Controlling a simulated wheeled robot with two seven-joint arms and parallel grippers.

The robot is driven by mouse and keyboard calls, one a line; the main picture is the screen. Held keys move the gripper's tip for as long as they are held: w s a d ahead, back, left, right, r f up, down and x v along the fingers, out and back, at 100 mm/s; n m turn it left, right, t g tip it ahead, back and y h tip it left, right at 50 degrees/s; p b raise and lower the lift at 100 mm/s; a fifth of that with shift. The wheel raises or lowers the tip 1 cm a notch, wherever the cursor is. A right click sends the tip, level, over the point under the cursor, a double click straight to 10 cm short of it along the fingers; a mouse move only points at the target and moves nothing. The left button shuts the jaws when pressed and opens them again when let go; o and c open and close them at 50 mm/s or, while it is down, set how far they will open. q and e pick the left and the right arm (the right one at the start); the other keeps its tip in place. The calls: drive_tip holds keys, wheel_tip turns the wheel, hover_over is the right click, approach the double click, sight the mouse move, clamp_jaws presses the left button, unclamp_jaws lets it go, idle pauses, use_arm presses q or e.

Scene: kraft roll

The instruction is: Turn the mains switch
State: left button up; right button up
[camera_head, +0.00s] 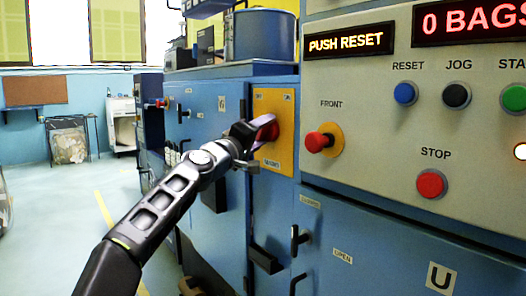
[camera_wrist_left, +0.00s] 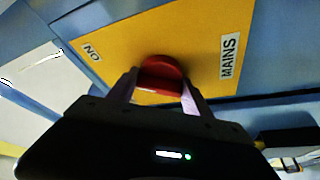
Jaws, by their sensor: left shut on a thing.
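The mains switch is a red rotary knob on a yellow plate (camera_head: 274,105) fixed to the blue cabinet. In the left wrist view the red knob (camera_wrist_left: 160,75) sits on the yellow plate (camera_wrist_left: 120,45), with a MAINS label (camera_wrist_left: 230,56) to its right and an ON label (camera_wrist_left: 92,51) to its left. My left gripper (camera_head: 262,130) is at the plate, its fingers shut on the red knob, one on each side. The gripper hides part of the knob in the head view. My right gripper is out of view.
To the right is a grey control panel with a red FRONT button (camera_head: 318,142), a blue RESET button (camera_head: 405,93), a red STOP button (camera_head: 431,184) and a lit PUSH RESET display (camera_head: 346,41). Black handles (camera_head: 298,239) stick out below. Open floor (camera_head: 75,215) lies left.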

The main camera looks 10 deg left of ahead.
use_arm(q)
drive_tip(key=shift+w+f+m+h+b, duration=0.1)
drive_tip(key=shift+f+m+h+b, duration=0.3)
drive_tip(key=shift+m+b, duration=0.3)
drive_tip(key=shift+r+m+b, duration=0.15)
drive_tip(key=shift+m+b, duration=0.2)
drive_tip(key=shift+m, duration=0.55)
drive_tip(key=shift+r+m+h, duration=0.1)
drive_tip(key=shift+m+h, duration=0.2)
drive_tip(key=shift+h, duration=0.1)
drive_tip(key=o, duration=1.4)
drive_tip(key=shift+r, duration=0.1)
drive_tip(key=shift+c, duration=0.2)
